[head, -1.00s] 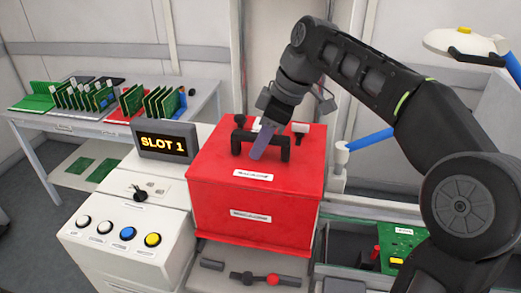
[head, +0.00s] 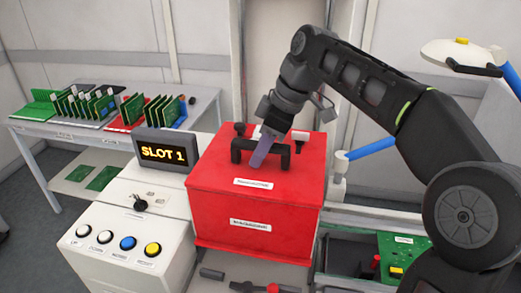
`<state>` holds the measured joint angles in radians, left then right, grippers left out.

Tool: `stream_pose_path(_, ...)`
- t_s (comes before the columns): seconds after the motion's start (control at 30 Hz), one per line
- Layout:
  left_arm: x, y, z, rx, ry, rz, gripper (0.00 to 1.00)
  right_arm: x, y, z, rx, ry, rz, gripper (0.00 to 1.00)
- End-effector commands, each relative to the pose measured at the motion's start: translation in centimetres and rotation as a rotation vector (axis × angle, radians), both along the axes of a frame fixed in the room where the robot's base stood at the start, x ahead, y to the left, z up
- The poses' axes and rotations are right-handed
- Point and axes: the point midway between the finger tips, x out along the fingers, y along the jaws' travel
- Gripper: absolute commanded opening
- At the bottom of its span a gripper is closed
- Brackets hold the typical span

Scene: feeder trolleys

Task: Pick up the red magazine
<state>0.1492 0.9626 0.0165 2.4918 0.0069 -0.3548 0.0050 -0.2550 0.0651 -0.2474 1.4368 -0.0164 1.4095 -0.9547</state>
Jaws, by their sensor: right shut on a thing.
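The red magazine (head: 215,197) is a large red box with white labels on its front and top. It sits upright at the centre, right of the white console. A black bar handle (head: 237,152) stands on its top. My right gripper (head: 259,153) reaches down from the upper right and is shut on the middle of this handle. One grey finger shows in front of the bar; the other is hidden. My left gripper is not in view.
A white console with a "SLOT 1" display (head: 164,152) and several coloured buttons stands close left. A table (head: 65,134) with green boards is behind left. A rail with a red knob (head: 272,288) lies below the magazine. A lamp (head: 462,53) and green board (head: 403,254) are at right.

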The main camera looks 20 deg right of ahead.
Motion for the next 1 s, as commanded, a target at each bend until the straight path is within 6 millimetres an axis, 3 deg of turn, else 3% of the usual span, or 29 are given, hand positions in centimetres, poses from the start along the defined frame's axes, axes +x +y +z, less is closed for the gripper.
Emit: stream_pose_path(1.0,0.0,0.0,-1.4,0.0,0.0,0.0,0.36,-6.8,3.4,0.5,0.005,-0.014,0.001,0.0)
